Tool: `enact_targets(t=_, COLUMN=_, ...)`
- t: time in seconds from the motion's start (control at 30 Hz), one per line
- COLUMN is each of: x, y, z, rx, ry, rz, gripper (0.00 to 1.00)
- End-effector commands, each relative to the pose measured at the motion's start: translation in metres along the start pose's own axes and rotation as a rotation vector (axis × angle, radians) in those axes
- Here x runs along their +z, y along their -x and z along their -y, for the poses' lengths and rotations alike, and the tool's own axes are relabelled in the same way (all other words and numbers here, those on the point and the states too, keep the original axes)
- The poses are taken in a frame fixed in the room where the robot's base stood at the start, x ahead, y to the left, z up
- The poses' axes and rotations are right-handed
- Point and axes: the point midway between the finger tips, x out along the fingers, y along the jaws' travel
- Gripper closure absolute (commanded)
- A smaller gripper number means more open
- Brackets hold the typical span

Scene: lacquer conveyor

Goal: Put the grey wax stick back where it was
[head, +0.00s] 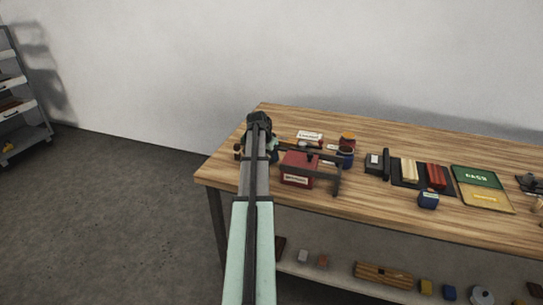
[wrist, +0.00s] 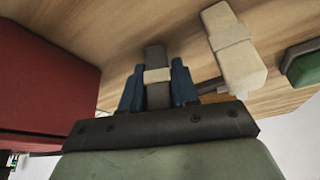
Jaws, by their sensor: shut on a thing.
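The grey wax stick (wrist: 155,57), dark with a pale band around its middle, is between the blue fingers of my gripper (wrist: 157,78) in the wrist view. The gripper is shut on it, close to the wooden table (wrist: 120,22). I cannot tell whether the stick touches the wood. A cream stick (wrist: 220,22) with a similar band is beside it on the right, apart from it. Part of a green stick (wrist: 303,65) shows at the right edge. In the head view my arm hides the gripper and the grey stick.
A red box (head: 295,178) with a label stands close to the gripper; its side (wrist: 40,75) fills the wrist view's left.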

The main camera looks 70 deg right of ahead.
Motion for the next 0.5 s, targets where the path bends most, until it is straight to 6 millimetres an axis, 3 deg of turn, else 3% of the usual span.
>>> enact_targets(t=0.07, x=0.0010, y=-0.0021, z=-0.0001, rx=0.000, ry=0.000, rz=0.000, gripper=1.00)
enact_targets(t=0.1, x=0.0008, y=-0.0017, z=-0.0001, rx=0.000, ry=0.000, rz=0.000, gripper=0.67)
enact_targets(t=0.33, x=0.0007, y=-0.0015, z=-0.0001, rx=0.000, ry=0.000, rz=0.000, gripper=0.45)
enact_targets(t=0.5, x=0.0006, y=-0.0014, z=0.0000, rx=0.000, ry=0.000, rz=0.000, gripper=0.45)
